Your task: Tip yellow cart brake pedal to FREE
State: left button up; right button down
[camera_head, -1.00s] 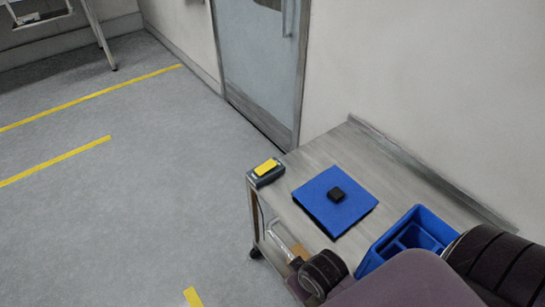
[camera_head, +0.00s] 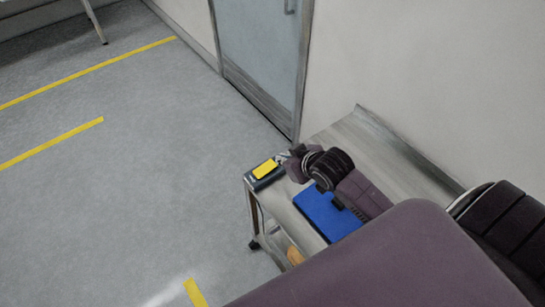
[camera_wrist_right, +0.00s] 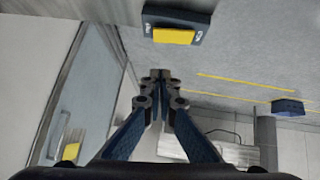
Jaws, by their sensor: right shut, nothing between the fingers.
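The yellow brake pedal (camera_head: 265,169) sits on a dark blue-grey base (camera_head: 268,181) at the cart's left corner. In the right wrist view the yellow pedal (camera_wrist_right: 174,37) shows near the top, with small white marks on the base at either side. I cannot read the marks or tell which way the pedal is tipped. My right gripper (camera_head: 282,157) is beside the pedal, on its right in the head view, and seems just apart from it. Its fingers (camera_wrist_right: 160,75) are together and empty in the wrist view. My left gripper is not in view.
The grey cart top (camera_head: 350,130) carries a blue mat (camera_head: 322,212), partly hidden by my right arm. A wall and a door (camera_head: 262,55) stand behind. Open floor with yellow lines (camera_head: 60,140) lies to the left.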

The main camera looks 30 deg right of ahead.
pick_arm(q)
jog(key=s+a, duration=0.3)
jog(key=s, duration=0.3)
pick_arm(e)
jog(key=p, duration=0.1)
send_over(268, 162)
jog(key=s, duration=0.3)
jog(key=f, duration=0.7)
jog(key=shift+a, duration=0.2)
notch_tip(268, 162, down, 2)
jog(key=shift+d+f, duration=0.1)
jog(key=shift+d+f+p, duration=0.1)
jog(key=shift+f+p, duration=0.2)
jog(key=shift+f, duration=0.55)
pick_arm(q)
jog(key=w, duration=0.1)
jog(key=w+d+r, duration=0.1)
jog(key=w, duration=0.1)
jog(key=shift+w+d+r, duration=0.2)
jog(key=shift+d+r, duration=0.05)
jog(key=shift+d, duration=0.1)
